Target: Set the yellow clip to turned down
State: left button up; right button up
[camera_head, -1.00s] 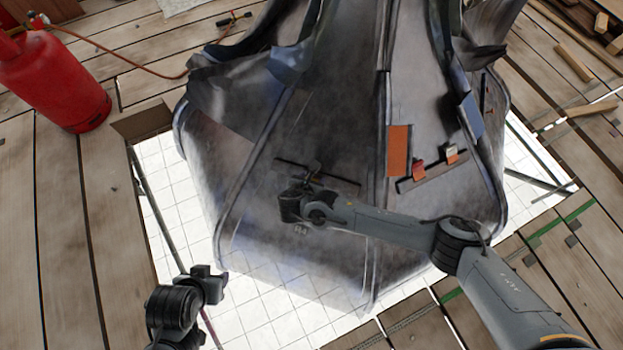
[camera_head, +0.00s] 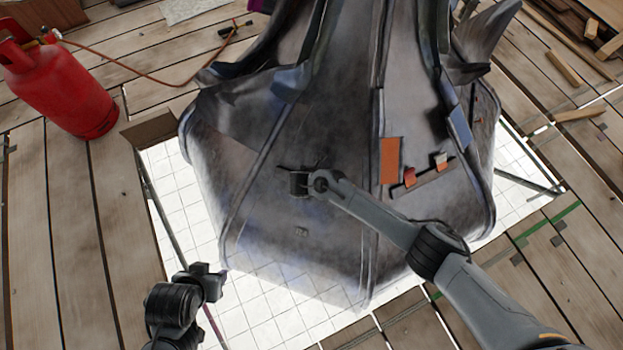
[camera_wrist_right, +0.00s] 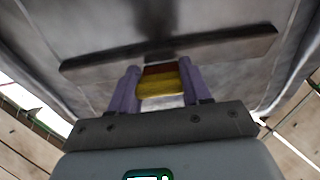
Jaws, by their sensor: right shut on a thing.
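The yellow clip (camera_wrist_right: 162,86), with a dark red band along its upper part, sits between the purple fingers of my right gripper (camera_wrist_right: 160,84) in the right wrist view. The gripper is shut on it. A long dark strip (camera_wrist_right: 215,48) on the grey metal face runs just above the clip. In the head view my right gripper (camera_head: 300,180) is against the front face of the spire (camera_head: 270,225), and my wrist hides the clip. My left gripper (camera_head: 208,280) hangs at the lower left, away from the spire; its finger opening is unclear.
An orange plate (camera_head: 391,160) and a strip (camera_head: 425,183) with a red clip (camera_head: 409,177) and a whitish-orange clip (camera_head: 440,162) are on the face to the right. A red gas cylinder (camera_head: 62,88) stands on planks at left. Loose wood lies at upper right.

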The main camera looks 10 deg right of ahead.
jog(key=shift+w+d+r+g+y, duration=0.15)
jog(key=shift+w+g+y, duration=0.15)
jog(key=shift+g, duration=0.3)
jog(key=shift+w+d+g+y, duration=0.1)
jog(key=shift+w+g+y, duration=0.25)
jog(key=shift+g, duration=0.35)
jog(key=shift+s, duration=0.1)
jog(key=o, duration=1.1)
jog(key=shift+c, duration=0.2)
jog(key=r+p, duration=0.2)
jog(key=r, duration=0.1)
jog(key=r+p, duration=0.2)
jog(key=r, duration=0.1)
jog(key=s+r+p, duration=0.1)
jog(key=r+p, duration=0.2)
jog(key=shift+s+a, duration=0.1)
jog(key=shift+a, duration=0.2)
jog(key=shift+s+r+p, duration=0.15)
jog(key=shift+r+p, duration=0.35)
jog(key=shift+r, duration=0.3)
